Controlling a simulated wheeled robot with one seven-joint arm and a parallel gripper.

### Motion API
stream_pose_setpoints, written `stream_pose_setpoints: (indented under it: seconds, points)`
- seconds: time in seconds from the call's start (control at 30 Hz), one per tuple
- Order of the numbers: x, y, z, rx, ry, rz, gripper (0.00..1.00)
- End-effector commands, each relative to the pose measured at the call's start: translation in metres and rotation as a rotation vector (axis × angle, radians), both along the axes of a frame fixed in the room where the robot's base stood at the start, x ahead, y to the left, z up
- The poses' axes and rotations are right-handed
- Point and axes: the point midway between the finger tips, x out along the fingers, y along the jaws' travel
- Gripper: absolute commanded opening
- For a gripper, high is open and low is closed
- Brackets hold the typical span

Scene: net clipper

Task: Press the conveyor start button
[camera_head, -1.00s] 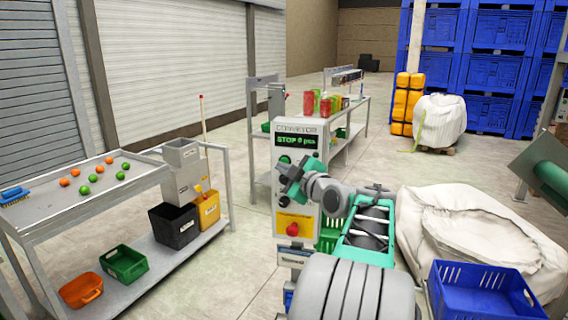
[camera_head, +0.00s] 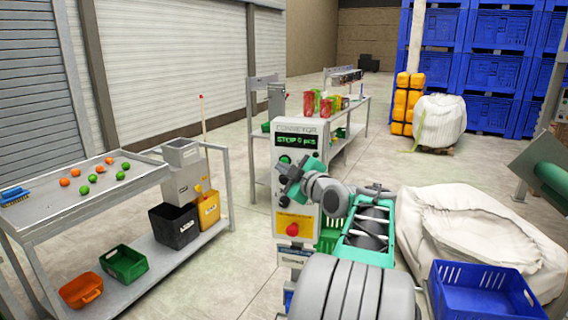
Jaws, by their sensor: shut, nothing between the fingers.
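The conveyor control panel (camera_head: 283,215) is a white upright box in the middle of the view. Its dark display (camera_head: 296,141) reads "STOP 0 pcs" in green. A green button (camera_head: 285,159) shows just under the display, at the upper left of the panel face. A red knob (camera_head: 292,229) sits on a yellow plate low on the panel. My gripper (camera_head: 286,181) is shut and empty in front of the panel, just below the green button. Whether it touches the panel cannot be told. The gripper and wrist hide the middle of the panel.
A sorting table (camera_head: 60,222) with orange and green balls stands at left, with bins on its lower shelf. A white sack (camera_head: 480,225) and a blue crate (camera_head: 480,292) lie at right. Another table (camera_head: 345,118) stands behind the panel. The floor between is open.

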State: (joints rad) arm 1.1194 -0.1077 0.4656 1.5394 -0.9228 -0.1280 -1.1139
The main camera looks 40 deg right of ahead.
Motion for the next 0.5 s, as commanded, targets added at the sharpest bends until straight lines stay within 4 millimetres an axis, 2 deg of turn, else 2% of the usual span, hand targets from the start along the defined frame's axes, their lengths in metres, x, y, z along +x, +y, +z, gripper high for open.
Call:
stream_pose_setpoints:
  seconds: [0.5]
  points:
    - [0.0017, -0.0026, -0.0025, 0.0, 0.001, 0.001, 0.0]
